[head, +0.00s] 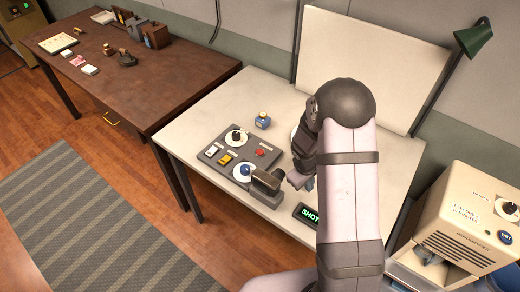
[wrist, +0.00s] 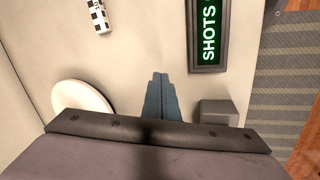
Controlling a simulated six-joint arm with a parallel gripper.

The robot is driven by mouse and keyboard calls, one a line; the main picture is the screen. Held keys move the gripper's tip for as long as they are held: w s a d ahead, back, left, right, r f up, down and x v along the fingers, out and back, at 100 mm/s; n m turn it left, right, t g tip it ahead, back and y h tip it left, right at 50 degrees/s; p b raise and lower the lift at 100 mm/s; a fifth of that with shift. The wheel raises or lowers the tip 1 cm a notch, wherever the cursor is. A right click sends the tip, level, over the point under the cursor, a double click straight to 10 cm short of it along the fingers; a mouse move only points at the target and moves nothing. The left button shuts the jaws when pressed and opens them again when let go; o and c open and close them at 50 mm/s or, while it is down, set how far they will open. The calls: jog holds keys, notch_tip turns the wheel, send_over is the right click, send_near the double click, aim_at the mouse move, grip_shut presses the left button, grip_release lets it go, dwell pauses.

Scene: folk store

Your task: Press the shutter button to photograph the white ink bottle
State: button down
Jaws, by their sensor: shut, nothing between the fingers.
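My gripper (wrist: 160,76) is shut and empty, its blue-grey fingers together over the pale tabletop; in the head view it is mostly hidden behind my arm. A dark camera-like device (head: 268,187) stands just left of it in the head view. A grey control panel (head: 216,146) carries a red button (head: 260,152), a yellow and a white switch, and two dials. I cannot tell which control is the shutter button. A small blue bottle (head: 263,121) stands behind the panel. No white ink bottle is visible. A white disc (wrist: 82,96) is partly hidden by my gripper.
A green-lit SHOTS display (wrist: 208,34) lies on the table, near a grey block (wrist: 218,112) and a small checked piece (wrist: 97,16). A white backdrop board (head: 350,62) stands behind. A beige machine (head: 465,225) is at right; a brown desk (head: 150,85) is at left.

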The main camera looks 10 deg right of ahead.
jog(key=w+t, duration=0.1)
jog(key=w, duration=0.1)
jog(key=w+n, duration=0.1)
jog(key=w, duration=0.2)
jog(key=w+a+r+n+t, duration=0.1)
jog(key=w, duration=0.2)
jog(key=shift+t+y, duration=0.3)
jog(key=w+a+r+n+t+y, duration=0.1)
jog(key=w+a+r+n+t, duration=0.15)
jog(key=w, duration=0.35)
notch_tip(320, 180, up, 6)
jog(key=n+t+y, duration=0.2)
jog(key=n+y, duration=0.2)
jog(key=y, duration=0.1)
send_over(262, 154)
jog(key=shift+f, duration=0.15)
notch_tip(262, 154, down, 8)
jog(key=b, duration=0.9)
jog(key=shift+f, duration=0.3)
jog(key=shift+f, duration=0.15)
